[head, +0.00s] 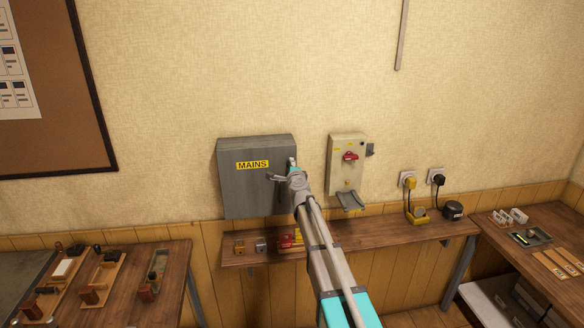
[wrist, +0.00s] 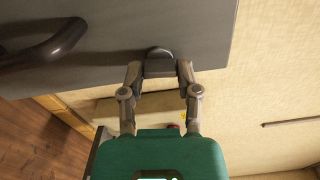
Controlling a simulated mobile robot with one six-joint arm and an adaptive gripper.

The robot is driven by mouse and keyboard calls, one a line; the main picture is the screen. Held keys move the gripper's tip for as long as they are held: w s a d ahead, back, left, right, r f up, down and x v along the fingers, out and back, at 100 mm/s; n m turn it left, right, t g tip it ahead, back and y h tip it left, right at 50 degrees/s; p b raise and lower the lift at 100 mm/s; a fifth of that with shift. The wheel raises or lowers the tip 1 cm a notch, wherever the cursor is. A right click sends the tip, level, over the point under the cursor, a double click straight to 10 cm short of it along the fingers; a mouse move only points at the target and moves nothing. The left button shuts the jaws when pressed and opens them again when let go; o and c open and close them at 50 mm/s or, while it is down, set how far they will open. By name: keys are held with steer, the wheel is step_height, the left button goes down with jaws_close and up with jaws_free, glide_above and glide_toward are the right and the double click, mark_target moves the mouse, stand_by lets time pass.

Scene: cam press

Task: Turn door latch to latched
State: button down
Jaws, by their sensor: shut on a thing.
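The grey MAINS box (head: 240,195) hangs on the wall, and its front door looks closed in the head view. The wrist view shows its grey door face (wrist: 105,40) close up. A small dark rounded latch knob (wrist: 158,54) sits at the door's edge. My gripper (wrist: 159,70) has one finger on each side of the knob and is shut on it. In the head view my gripper (head: 292,167) is at the box's right edge and hides the latch, so I cannot tell its turned position.
A bar handle (wrist: 45,45) stands out from the door beside the latch. A beige switch box (head: 345,158) with a red switch is on the wall to the right. Below is a narrow wooden shelf (head: 375,233) with small parts. Plugged sockets (head: 407,178) are further right.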

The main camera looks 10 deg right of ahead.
steer(key=shift+n, duration=0.8)
steer(key=shift+c, duration=1.6)
jaws_free()
steer(key=s, duration=1.2)
